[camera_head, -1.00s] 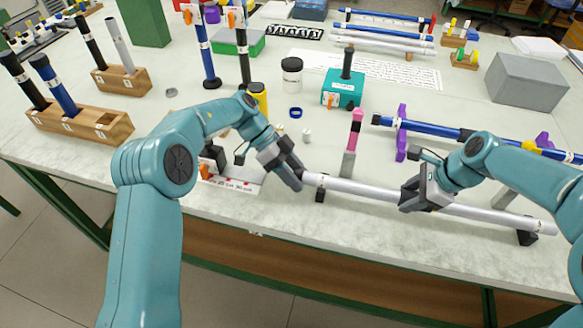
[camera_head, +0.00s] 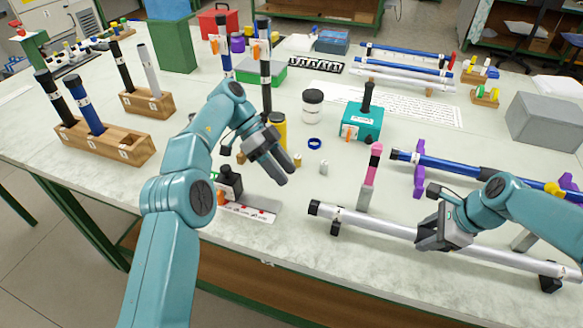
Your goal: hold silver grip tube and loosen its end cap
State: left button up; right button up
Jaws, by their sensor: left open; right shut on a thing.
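The silver grip tube (camera_head: 375,225) lies across the front right of the table on small black supports. A black end cap (camera_head: 314,207) is on its left end. My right gripper (camera_head: 434,240) is shut on the tube to the right of its middle. My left gripper (camera_head: 284,172) is open, up and to the left of the end cap, and apart from it. Its jaws show nothing held. The right part of the tube is partly hidden behind my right gripper.
A pink and grey upright piece (camera_head: 370,178) stands just behind the tube. A blue tube (camera_head: 450,168) lies on purple stands behind it.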

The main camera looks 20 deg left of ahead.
jog(key=o, duration=1.2)
